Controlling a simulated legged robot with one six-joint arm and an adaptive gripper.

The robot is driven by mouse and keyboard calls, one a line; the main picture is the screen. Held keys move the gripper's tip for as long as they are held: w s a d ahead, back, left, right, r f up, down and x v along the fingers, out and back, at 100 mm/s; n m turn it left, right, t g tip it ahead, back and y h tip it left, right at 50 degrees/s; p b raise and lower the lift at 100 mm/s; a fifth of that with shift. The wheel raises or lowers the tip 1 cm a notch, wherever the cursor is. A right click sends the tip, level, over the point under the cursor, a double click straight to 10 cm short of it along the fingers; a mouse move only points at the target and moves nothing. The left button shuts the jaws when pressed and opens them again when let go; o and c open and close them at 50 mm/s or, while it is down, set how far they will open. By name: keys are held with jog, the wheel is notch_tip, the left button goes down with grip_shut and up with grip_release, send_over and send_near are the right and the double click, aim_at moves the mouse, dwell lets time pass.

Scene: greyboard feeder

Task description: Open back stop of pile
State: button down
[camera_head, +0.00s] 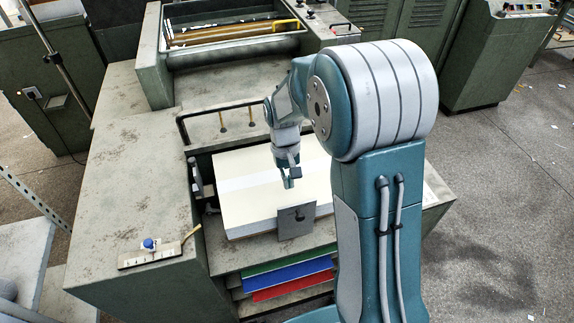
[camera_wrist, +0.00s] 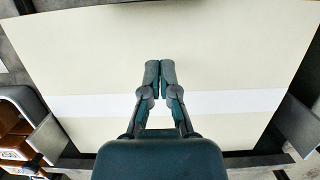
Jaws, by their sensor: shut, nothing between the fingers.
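The pile (camera_head: 245,205) is a stack of cream boards with a pale band across its top. A grey square plate with a small dark knob, seemingly the back stop (camera_head: 297,222), stands upright against the pile's near side in the head view. My gripper (camera_head: 292,178) is shut and empty above the pile, behind and a little above the plate in the picture. In the wrist view my shut fingertips (camera_wrist: 160,68) are over the cream top of the pile (camera_wrist: 215,60). Grey plates show at its left and right edges there; I cannot tell which is the back stop.
A black rail (camera_head: 215,110) runs above the pile's far left side. A small panel with a blue knob (camera_head: 149,243) sits on the green-grey housing at left. Green, blue and red slabs (camera_head: 290,273) lie below the pile's near side.

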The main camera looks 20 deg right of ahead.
jog(key=shift+s+f, duration=0.2)
jog(key=shift+s, duration=0.5)
jog(key=shift+s+f, duration=0.25)
jog(key=shift+s, duration=0.5)
jog(key=shift+s+f, duration=0.2)
jog(key=shift+s, duration=0.5)
